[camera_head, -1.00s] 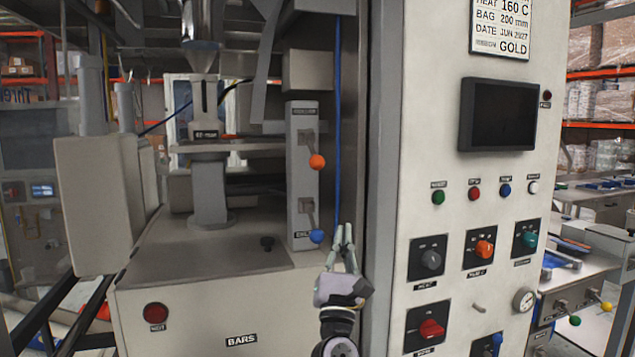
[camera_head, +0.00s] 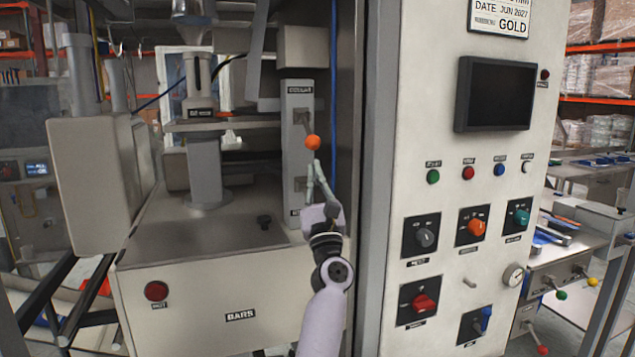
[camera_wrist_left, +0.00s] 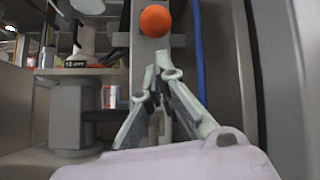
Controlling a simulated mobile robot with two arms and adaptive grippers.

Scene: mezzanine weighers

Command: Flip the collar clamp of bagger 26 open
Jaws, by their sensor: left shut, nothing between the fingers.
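The lever with the orange ball (camera_head: 313,142) sits on the grey upright plate (camera_head: 296,95) labelled COLLAR, inside the bagger. The ball hangs below the lever's pivot and to its right. My left gripper (camera_head: 312,168) is shut and empty, with its fingertips just below the orange ball. In the left wrist view the ball (camera_wrist_left: 155,20) is just above the fingertips (camera_wrist_left: 163,62), with a small gap showing. The lower lever with the blue ball is hidden behind my left gripper. My right gripper is not in view.
The control cabinet (camera_head: 385,150) with knobs and a dark screen (camera_head: 496,94) stands close on the right. A blue cable (camera_head: 333,100) runs down beside the plate. A forming tube column (camera_head: 205,170) stands left, above a flat deck (camera_head: 180,235) with a small black knob (camera_head: 264,221).

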